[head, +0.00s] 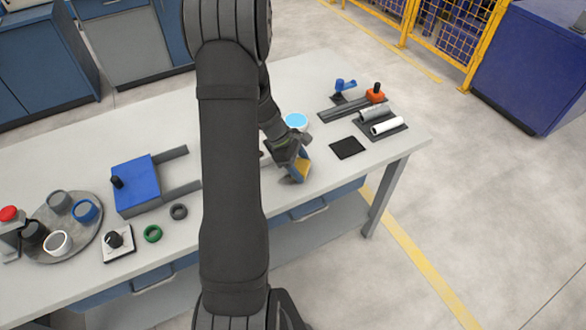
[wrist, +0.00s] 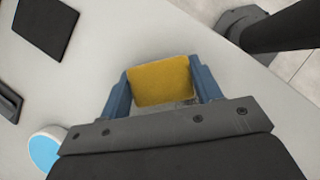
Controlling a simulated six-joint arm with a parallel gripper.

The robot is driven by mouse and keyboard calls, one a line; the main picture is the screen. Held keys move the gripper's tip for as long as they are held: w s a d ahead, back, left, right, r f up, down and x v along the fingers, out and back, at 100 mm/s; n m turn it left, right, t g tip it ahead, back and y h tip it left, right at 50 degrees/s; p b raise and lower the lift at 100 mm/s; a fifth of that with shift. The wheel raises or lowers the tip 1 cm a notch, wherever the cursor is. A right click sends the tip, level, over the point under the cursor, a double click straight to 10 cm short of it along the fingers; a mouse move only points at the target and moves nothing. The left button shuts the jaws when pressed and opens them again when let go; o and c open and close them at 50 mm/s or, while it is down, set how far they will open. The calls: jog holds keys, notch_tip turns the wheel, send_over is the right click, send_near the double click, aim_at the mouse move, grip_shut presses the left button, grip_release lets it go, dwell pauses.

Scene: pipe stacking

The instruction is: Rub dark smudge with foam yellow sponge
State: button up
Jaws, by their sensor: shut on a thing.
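The yellow foam sponge (wrist: 160,82) is held between the two blue fingers of my gripper (wrist: 163,88) in the wrist view. In the head view the sponge (head: 302,168) shows under my gripper (head: 297,165), low over the worktable near its front edge. Whether it touches the tabletop I cannot tell. A small greyish speckled patch (wrist: 180,103) shows just below the sponge in the wrist view; I cannot tell if it is the smudge. No other dark smudge is clear, and my arm hides part of the table.
A black square mat (head: 347,148) and a round light-blue-topped item (head: 296,121) lie near the sponge. A blue block (head: 136,184), rings and a round tray (head: 93,246) are at the left.

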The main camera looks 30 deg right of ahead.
aim_at(283, 184)
jog(key=shift+a, duration=4)
notch_tip(283, 184, up, 8)
jog(key=shift+d+f, duration=0.1)
jog(key=shift+f, duration=0.05)
